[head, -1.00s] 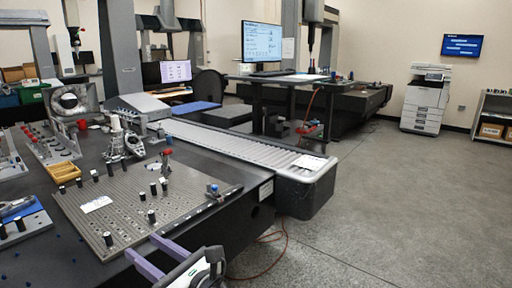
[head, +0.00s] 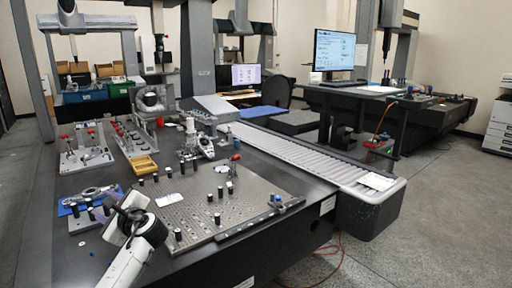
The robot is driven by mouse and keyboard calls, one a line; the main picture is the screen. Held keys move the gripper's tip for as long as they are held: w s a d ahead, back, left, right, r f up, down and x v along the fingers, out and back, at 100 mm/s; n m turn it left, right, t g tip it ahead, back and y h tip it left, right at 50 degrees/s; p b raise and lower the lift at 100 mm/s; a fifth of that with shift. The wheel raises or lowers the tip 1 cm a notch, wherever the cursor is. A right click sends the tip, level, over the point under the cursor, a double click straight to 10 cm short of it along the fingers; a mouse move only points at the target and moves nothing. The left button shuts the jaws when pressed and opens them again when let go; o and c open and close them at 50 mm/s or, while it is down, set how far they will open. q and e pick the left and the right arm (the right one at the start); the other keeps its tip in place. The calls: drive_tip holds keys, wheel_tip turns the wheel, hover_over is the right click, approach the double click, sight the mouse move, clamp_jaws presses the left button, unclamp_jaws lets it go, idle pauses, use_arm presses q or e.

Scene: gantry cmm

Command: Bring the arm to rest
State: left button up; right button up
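My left arm (head: 133,262) comes up from the bottom edge, left of centre in the head view. Its gripper (head: 122,222) is over the front left of the dark table, beside the perforated metal plate. The gripper is seen from behind and the fingers are not clear, so I cannot tell whether it is open or shut. No held object shows. My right gripper is not in view.
The perforated plate (head: 240,205) carries several black pegs. The floor at right (head: 450,220) is clear.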

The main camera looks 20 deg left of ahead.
use_arm(q)
drive_tip(key=w+d+f+n+t+h, duration=0.1)
drive_tip(key=w+d+n+t+h, duration=0.5)
drive_tip(key=d, duration=0.4)
drive_tip(key=w+d+f+n+t+h, duration=0.1)
drive_tip(key=w+d+n+t+h, duration=0.3)
drive_tip(key=w+d+n+h, duration=0.4)
drive_tip(key=s+d+f+m+g+h, duration=0.1)
drive_tip(key=s+d+f+g, duration=0.1)
drive_tip(key=s+d+f, duration=0.65)
drive_tip(key=s+d+f+m+g+h, duration=0.15)
drive_tip(key=s+d+f, duration=0.35)
drive_tip(key=s+f, duration=0.7)
drive_tip(key=s+d+f+g, duration=0.1)
drive_tip(key=s+d+f, duration=0.2)
drive_tip(key=s, duration=0.4)
drive_tip(key=s+d+f+g+h, duration=0.1)
drive_tip(key=s+d+f, duration=0.2)
drive_tip(key=s, duration=0.5)
drive_tip(key=s+d+f+n+g, duration=0.1)
drive_tip(key=s+d+f+g, duration=0.1)
drive_tip(key=s, duration=0.6)
wheel_tip(320, 180, down, 2)
drive_tip(key=shift+d, duration=0.75)
drive_tip(key=shift+c, duration=0.3)
